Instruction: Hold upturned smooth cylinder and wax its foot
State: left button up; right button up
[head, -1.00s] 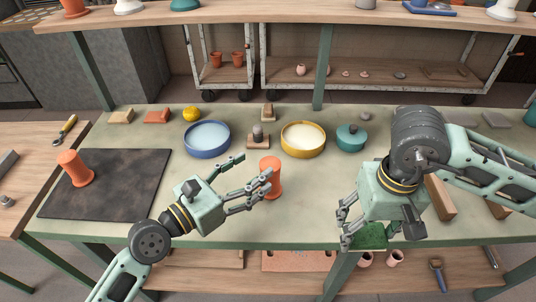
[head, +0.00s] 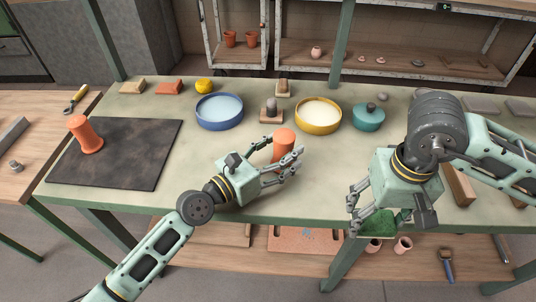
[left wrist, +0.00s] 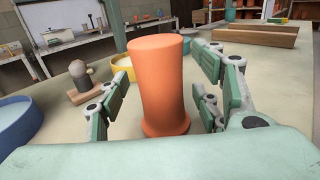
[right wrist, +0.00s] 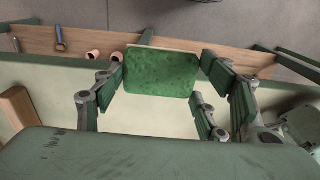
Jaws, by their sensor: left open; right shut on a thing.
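An orange smooth cylinder (head: 283,144) stands upright on the table, flared at its base. My left gripper (head: 287,162) is open at table level, with its fingers on both sides of the cylinder. In the left wrist view the cylinder (left wrist: 160,85) stands between the spread fingers, with a gap showing on each side. My right gripper (head: 366,212) is shut on a green sponge (right wrist: 160,73), held at the table's front edge. A second orange cylinder (head: 86,136) stands on the dark mat (head: 125,165) at the left.
A blue basin (head: 219,124) and a yellow basin (head: 318,128) with pale contents stand behind the cylinder. A knobbed wooden block (head: 271,117) is between them, and a teal lidded pot (head: 369,118) is to their right. The table between my grippers is clear.

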pick_arm(q)
jog(key=shift+w+d, duration=0.35)
jog(key=c, duration=1.4)
jog(key=o, duration=0.7)
jog(key=c, duration=0.8)
jog(key=shift+o, duration=0.2)
